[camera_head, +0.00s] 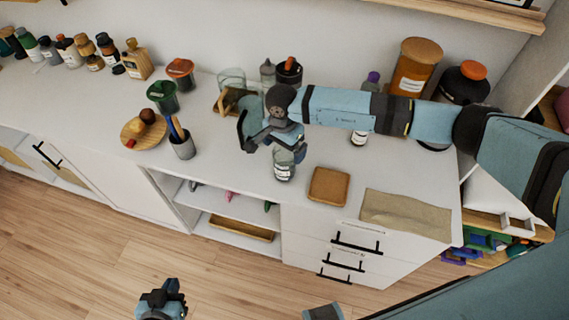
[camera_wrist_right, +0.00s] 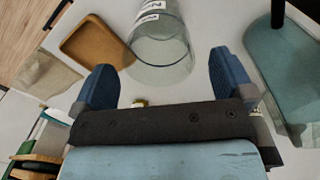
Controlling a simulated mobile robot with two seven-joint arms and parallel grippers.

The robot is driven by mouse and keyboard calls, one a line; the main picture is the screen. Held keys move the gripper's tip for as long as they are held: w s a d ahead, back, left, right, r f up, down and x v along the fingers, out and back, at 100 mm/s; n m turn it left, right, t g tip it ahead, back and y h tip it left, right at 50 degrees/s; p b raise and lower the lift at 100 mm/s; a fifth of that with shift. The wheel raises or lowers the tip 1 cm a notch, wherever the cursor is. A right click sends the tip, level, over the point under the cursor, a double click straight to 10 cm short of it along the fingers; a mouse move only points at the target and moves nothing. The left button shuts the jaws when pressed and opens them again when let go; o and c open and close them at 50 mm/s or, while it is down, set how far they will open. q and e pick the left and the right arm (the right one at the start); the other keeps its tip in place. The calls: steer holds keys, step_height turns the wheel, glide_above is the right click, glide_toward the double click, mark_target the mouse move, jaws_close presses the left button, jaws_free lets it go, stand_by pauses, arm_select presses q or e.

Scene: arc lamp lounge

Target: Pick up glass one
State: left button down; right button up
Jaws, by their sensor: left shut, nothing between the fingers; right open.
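A clear glass (camera_head: 283,170) with a white label stands on the white counter, partly hidden by my right gripper (camera_head: 274,147). The label is too small to read in the head view. In the right wrist view the glass (camera_wrist_right: 162,45) lies ahead of the right gripper (camera_wrist_right: 163,72), its rim end between the two blue fingertips. The fingers are open, with a gap on each side of the glass. Another clear glass (camera_head: 231,77) stands farther back, near the wall. My left gripper (camera_head: 162,298) is shut and empty, low over the floor.
A tan square tray (camera_head: 328,187) and a beige cloth (camera_head: 405,214) lie right of the glass. Bottles and large jars (camera_head: 415,66) stand along the wall. The counter's front left is clear.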

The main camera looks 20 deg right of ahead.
mark_target(285, 159)
step_height(285, 159, down, 5)
steer(key=shift+s+d+r+p, duration=0.1)
steer(key=shift+p, duration=0.65)
steer(key=shift+f, duration=0.45)
steer(key=shift+c, duration=0.3)
steer(key=c, duration=1.1)
